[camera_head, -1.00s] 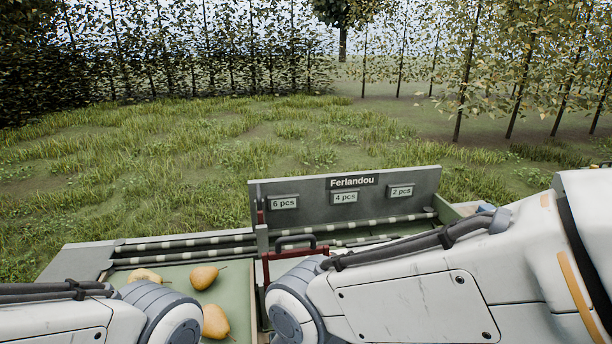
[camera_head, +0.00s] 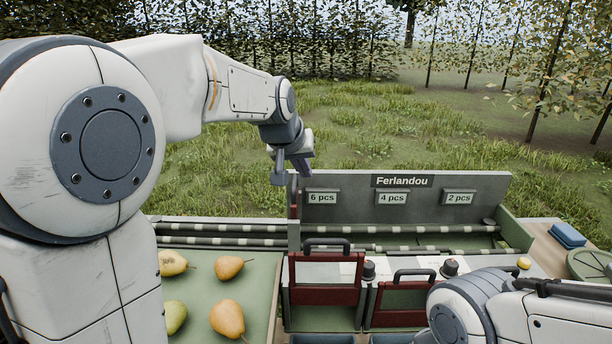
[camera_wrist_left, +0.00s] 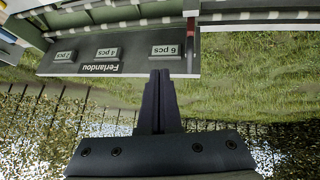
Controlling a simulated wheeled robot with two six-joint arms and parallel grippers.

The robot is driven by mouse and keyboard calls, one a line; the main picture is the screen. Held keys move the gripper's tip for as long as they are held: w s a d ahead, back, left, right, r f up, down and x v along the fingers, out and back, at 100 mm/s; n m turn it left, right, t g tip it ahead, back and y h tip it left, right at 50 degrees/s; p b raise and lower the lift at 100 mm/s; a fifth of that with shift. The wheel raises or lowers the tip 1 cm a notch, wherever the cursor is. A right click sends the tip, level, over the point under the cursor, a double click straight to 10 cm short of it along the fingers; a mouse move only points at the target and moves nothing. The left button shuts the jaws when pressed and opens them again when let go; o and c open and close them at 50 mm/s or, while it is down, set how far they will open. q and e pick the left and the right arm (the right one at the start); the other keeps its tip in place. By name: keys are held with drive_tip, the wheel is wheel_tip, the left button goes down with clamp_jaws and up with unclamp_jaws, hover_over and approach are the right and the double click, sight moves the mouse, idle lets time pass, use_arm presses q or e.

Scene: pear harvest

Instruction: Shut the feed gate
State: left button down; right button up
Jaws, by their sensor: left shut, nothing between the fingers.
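Two dark red framed gates with black loop handles stand side by side in the head view: a left gate (camera_head: 325,277) next to the pear tray and a right gate (camera_head: 400,297). I cannot tell for sure which is the feed gate. My right arm partly covers the right gate. My left gripper (camera_head: 303,167) is shut and empty, in the air near the left end of the grey sign board (camera_head: 410,200), above and behind the gates. In the left wrist view its closed fingers (camera_wrist_left: 160,82) point at the board's "6 pcs" end. My right gripper is out of view.
Several pears lie on the green tray (camera_head: 263,290) at left. Striped rollers (camera_head: 210,242) run behind it. A blue item (camera_head: 568,236) lies on the bench at right. Grass is open behind the board.

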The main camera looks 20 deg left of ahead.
use_arm(q)
drive_tip(key=w+a+r+n+t+y, duration=0.1)
drive_tip(key=w+a+r+n, duration=0.2)
drive_tip(key=a, duration=0.4)
drive_tip(key=m+p, duration=0.1)
drive_tip(key=p, duration=0.1)
hover_over(294, 179)
drive_tip(key=s, duration=0.3)
wheel_tip(294, 179, down, 7)
wheel_tip(294, 179, down, 3)
drive_tip(key=shift+d, duration=0.15)
drive_tip(key=shift+f, duration=0.4)
